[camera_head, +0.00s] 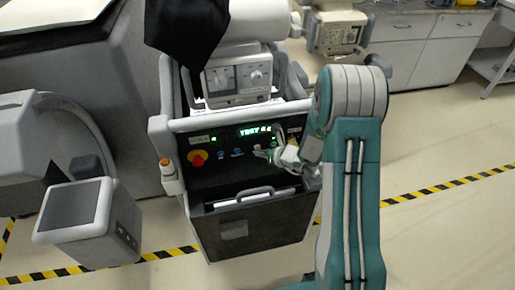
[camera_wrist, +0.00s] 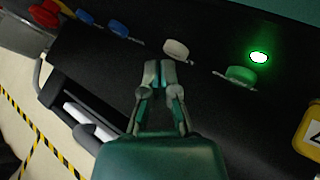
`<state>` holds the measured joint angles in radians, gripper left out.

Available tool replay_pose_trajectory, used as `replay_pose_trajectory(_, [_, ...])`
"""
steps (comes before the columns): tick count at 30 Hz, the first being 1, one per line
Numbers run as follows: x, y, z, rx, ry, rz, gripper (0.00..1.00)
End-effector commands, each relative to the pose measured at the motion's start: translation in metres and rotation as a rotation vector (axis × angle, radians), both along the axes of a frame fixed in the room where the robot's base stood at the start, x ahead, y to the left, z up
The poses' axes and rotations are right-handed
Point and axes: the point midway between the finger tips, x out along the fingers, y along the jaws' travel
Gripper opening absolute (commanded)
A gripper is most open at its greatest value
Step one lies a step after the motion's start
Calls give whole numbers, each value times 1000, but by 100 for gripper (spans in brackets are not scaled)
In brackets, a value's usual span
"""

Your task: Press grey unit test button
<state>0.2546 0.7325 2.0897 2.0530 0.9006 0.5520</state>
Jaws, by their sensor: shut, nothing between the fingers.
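The grey cart unit (camera_head: 163,139) has a black control panel with a lit green display (camera_head: 255,131) reading "TEST" and more characters. A pale grey-white round button (camera_wrist: 175,49) stands on the panel, just beyond my fingertips in the wrist view. My gripper (camera_wrist: 160,74) is shut and empty, its fingers pointing at the panel by that button. I cannot tell whether the tips touch it. In the head view my gripper (camera_head: 265,154) is in front of the panel's right half and partly covers the buttons there.
A green button (camera_wrist: 240,74) and a lit green lamp (camera_wrist: 259,57) are right of the pale button. Blue buttons (camera_wrist: 118,28) and a red knob (camera_head: 197,158) are to the left. A handle (camera_head: 255,191) is below the panel. A grey machine (camera_head: 88,240) stands at left.

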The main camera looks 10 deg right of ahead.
Motion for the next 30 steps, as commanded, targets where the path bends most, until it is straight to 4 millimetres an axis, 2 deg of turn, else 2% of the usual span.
replay_pose_trajectory(14, [-10, 0, 0, 1, 1, 1, 0])
replay_pose_trajectory(30, [-54, 0, 0, 1, 2, -1, 0])
